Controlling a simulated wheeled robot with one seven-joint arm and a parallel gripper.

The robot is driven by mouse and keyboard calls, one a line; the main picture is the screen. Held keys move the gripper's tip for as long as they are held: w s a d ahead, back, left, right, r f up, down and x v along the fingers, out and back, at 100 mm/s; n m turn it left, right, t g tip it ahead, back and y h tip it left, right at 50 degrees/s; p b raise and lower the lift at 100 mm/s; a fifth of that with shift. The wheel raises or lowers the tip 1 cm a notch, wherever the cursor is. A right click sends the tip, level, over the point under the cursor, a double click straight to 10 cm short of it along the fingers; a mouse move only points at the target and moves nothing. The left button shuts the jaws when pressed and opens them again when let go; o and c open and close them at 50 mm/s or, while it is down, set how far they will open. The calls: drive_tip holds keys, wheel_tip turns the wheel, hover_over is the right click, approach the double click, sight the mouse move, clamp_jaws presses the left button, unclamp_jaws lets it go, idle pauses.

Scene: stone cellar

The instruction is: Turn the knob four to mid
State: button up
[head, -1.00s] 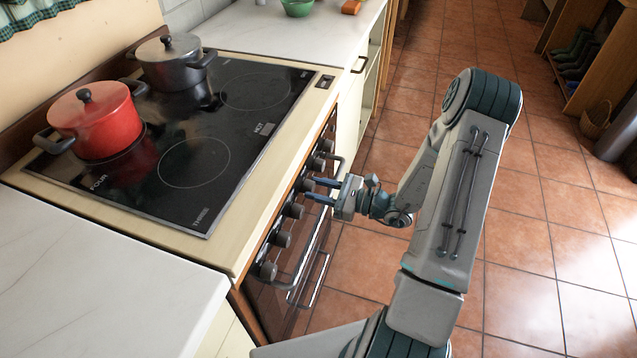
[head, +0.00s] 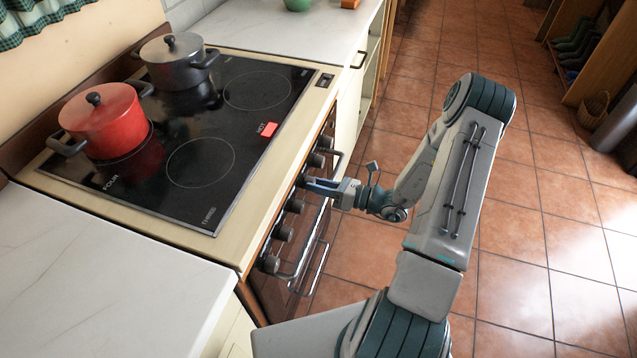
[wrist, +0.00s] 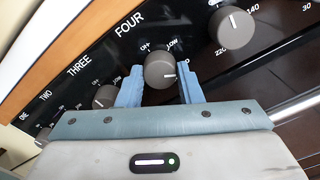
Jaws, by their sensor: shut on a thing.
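Knob four (wrist: 160,69) is a dark grey round knob below the printed word FOUR in the wrist view. My gripper (wrist: 158,72) has its two blue fingers on either side of it and is shut on it. The knob's white pointer line points to the right in the picture, past the LOW mark. In the head view my gripper (head: 308,184) reaches the stove's front panel from the right, and its fingers largely hide the knob. The cooktop (head: 235,135) carries a red HOT light (head: 267,129), which is lit.
Knob three (wrist: 105,97) is close to the left finger, and a larger oven knob (wrist: 231,26) is to the right. A red pot (head: 103,127) and a grey pot (head: 176,67) stand on the cooktop. An oven handle (head: 303,262) juts out below the knobs.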

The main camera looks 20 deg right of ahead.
drive_tip(key=shift+f, duration=0.1)
idle(0.3)
drive_tip(key=o, duration=1)
drive_tip(key=shift+c, duration=0.2)
drive_tip(key=b+v, duration=0.1)
drive_tip(key=v, duration=1.3)
drive_tip(key=shift+a, duration=0.1)
